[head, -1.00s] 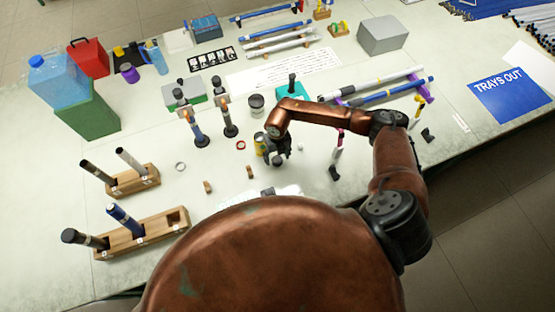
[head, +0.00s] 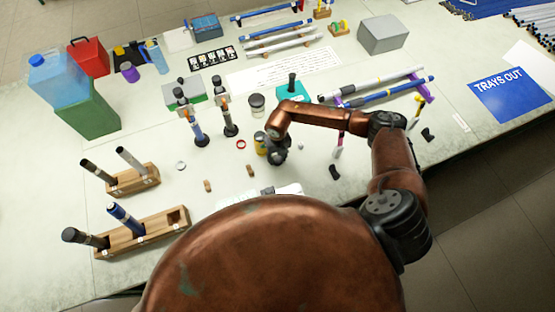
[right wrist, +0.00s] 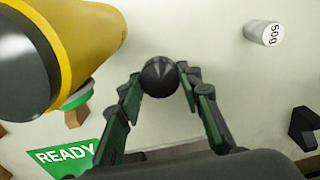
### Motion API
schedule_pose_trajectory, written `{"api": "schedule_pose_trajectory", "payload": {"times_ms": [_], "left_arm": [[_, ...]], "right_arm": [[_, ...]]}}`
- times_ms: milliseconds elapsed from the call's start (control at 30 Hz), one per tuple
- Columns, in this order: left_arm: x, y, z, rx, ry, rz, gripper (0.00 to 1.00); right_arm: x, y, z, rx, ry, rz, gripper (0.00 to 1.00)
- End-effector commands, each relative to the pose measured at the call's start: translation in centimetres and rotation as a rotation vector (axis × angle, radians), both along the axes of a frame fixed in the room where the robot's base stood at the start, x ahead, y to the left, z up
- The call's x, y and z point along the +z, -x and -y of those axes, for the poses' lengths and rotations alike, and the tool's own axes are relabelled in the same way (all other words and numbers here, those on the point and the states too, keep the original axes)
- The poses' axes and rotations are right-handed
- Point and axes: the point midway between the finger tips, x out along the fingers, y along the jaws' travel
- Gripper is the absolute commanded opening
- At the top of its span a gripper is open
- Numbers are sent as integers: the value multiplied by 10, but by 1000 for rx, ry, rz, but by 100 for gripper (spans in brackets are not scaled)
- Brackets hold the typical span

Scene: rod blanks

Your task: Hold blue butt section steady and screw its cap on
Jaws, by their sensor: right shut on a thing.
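The blue butt section (head: 125,219) stands tilted in the middle of the front wooden rack (head: 152,236), at the left of the head view. My right gripper (head: 277,156) is over the middle of the table, beside a yellow can and well to the right of the blue section. My left gripper is not in view.
The yellow can (right wrist: 75,45) stands close to my right gripper. A 50g weight (right wrist: 264,33) and a green READY card (right wrist: 66,158) lie nearby. A second rack (head: 137,182) stands behind the front one. Two upright stands (head: 230,128) are left of the can.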

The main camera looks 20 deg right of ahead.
Motion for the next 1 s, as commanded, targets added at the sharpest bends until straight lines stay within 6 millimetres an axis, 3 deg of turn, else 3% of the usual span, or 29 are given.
{"api": "schedule_pose_trajectory", "payload": {"times_ms": [333, 533, 867, 1000], "left_arm": [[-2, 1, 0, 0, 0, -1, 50], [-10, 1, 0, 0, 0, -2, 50], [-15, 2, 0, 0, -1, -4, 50], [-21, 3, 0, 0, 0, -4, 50]], "right_arm": [[5, -1, 0, 0, 0, 1, 23], [30, -1, 1, 2, 1, 4, 23], [94, 53, -8, 5, 0, 2, 23], [105, 84, -14, 5, -1, 1, 23]]}}
